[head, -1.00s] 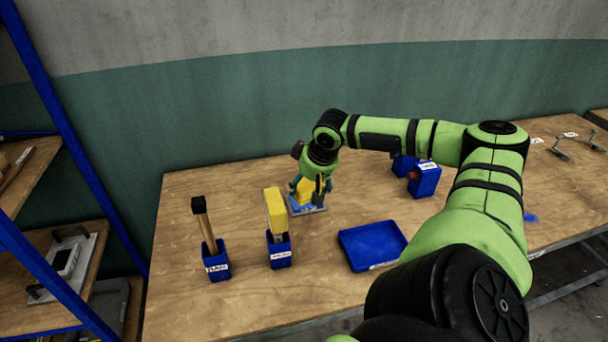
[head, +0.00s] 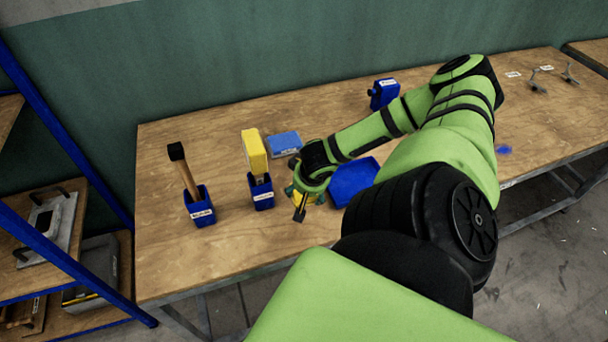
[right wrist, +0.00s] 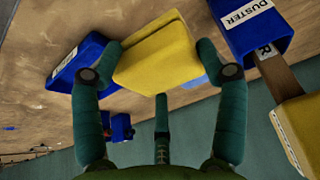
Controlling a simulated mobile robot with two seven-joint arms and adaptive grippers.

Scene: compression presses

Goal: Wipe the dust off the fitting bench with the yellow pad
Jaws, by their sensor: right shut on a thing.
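My right gripper (head: 311,188) is shut on the yellow pad (right wrist: 158,55). In the head view only a sliver of the pad (head: 297,197) shows beneath the gripper, low over the wooden bench (head: 225,240), between a blue holder and a blue tray. I cannot tell whether the pad touches the bench. A small patch of blue dust (head: 504,149) lies on the bench's right part. My left gripper is not in view.
The blue holder (head: 262,195) labelled DUSTER carries a yellow-headed duster (head: 253,148). A hammer (head: 186,172) stands in another holder (head: 200,212). A flat blue base (head: 284,143) lies behind. The blue tray (head: 352,184) is partly behind my arm; a blue box (head: 383,92) stands farther back.

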